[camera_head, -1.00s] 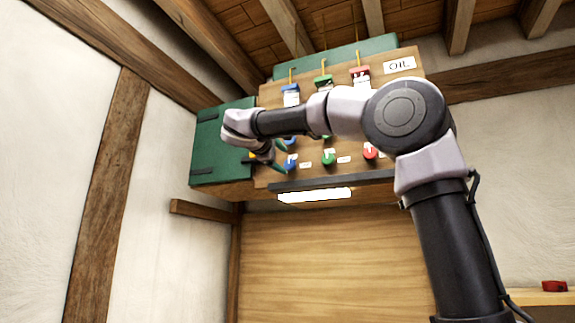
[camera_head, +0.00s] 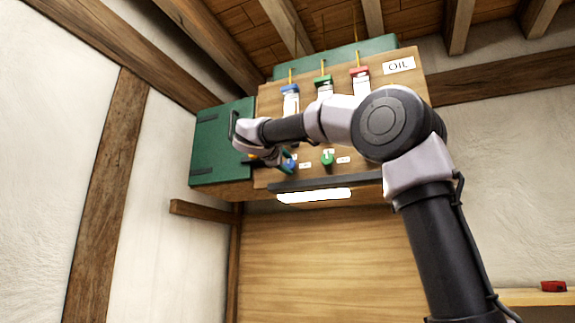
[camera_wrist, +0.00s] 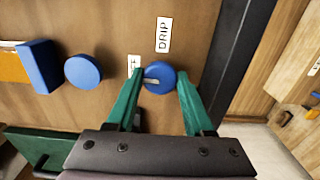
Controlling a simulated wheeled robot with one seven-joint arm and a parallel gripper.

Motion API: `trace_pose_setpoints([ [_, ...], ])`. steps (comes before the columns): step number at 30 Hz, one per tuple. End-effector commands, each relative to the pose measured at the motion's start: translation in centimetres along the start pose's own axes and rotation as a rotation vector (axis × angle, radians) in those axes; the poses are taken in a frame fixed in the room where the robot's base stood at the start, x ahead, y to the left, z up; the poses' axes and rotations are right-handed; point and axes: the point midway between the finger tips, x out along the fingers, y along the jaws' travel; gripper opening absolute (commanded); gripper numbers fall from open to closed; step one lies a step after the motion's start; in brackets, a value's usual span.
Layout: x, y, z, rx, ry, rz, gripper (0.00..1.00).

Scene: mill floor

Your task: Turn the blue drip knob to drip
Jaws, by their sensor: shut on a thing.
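The blue drip knob (camera_wrist: 160,77) is a round disc with a short white mark that lies left of its centre in the wrist view. It sits on the wooden panel just below the DRIP label (camera_wrist: 163,35). My gripper (camera_wrist: 160,90) has its green fingers on either side of the knob and is shut on it. A second small label (camera_wrist: 134,66) is partly hidden by the left finger. In the head view the blue knob (camera_head: 291,165) shows at the panel's lower left, with my gripper (camera_head: 284,161) against it.
Another blue disc (camera_wrist: 82,70) stands left of the knob. In the head view a green knob (camera_head: 327,158) is to the right, and a green door (camera_head: 207,155) hangs open at the left. A dark rail (camera_head: 320,181) runs along the panel's lower edge.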

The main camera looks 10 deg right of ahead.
Motion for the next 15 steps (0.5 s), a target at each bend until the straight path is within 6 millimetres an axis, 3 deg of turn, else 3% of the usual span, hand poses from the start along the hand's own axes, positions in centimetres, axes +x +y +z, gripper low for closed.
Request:
trace_pose_setpoints([
  [8, 0.03, -0.07, 0.04, 0.057, -0.002, -0.002, 0.00],
  [15, 0.04, -0.09, 0.05, 0.216, -0.002, -0.003, 0.00],
])
